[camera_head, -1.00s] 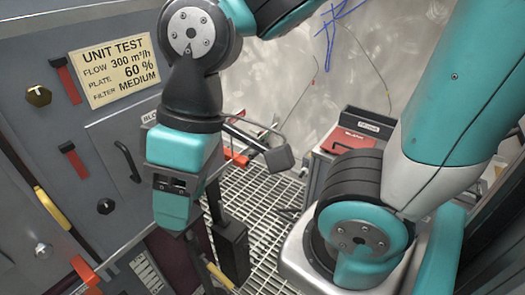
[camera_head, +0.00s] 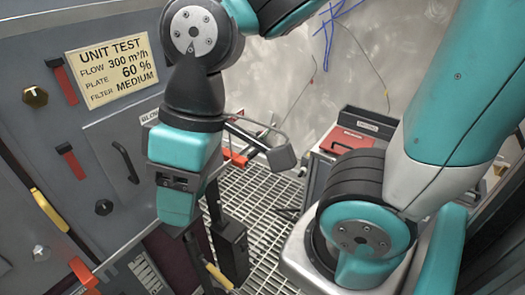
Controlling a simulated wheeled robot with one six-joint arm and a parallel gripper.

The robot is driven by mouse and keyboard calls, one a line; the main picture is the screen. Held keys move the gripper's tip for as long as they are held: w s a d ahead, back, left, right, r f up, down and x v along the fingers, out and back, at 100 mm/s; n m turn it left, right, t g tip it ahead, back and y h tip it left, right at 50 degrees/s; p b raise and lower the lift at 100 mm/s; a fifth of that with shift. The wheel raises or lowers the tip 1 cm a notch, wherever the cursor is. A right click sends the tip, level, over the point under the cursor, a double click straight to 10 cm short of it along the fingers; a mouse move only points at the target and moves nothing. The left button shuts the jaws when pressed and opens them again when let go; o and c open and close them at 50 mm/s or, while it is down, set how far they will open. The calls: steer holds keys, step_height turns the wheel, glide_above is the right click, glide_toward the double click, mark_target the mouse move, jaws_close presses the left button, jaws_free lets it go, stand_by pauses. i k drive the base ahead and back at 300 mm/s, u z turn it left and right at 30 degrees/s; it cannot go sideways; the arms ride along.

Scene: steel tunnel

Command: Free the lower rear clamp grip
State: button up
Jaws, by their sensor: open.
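My gripper (camera_head: 178,205) hangs from the teal and black wrist in front of the grey panel, left of the picture's middle. It is open, with nothing seen between its jaws; the fingertips are seen from behind and partly merged. Candidate grips on the grey unit are a red grip (camera_head: 62,82) at upper left, a second red grip (camera_head: 71,161) below it, a yellow grip (camera_head: 49,211) and an orange-red grip (camera_head: 83,272) at lower left. Another orange-red piece (camera_head: 236,157) shows right of the wrist. I cannot tell which is the lower rear clamp grip. My gripper appears apart from all of them.
The grey panel (camera_head: 25,110) carries a test sign (camera_head: 108,67), a black handle (camera_head: 126,162) and knobs. A black post (camera_head: 230,250) stands right of my gripper on the grating floor (camera_head: 265,215). A cabinet with a red item (camera_head: 352,139) stands at the back.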

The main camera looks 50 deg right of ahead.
mark_target(254, 153)
steer(key=z, duration=1)
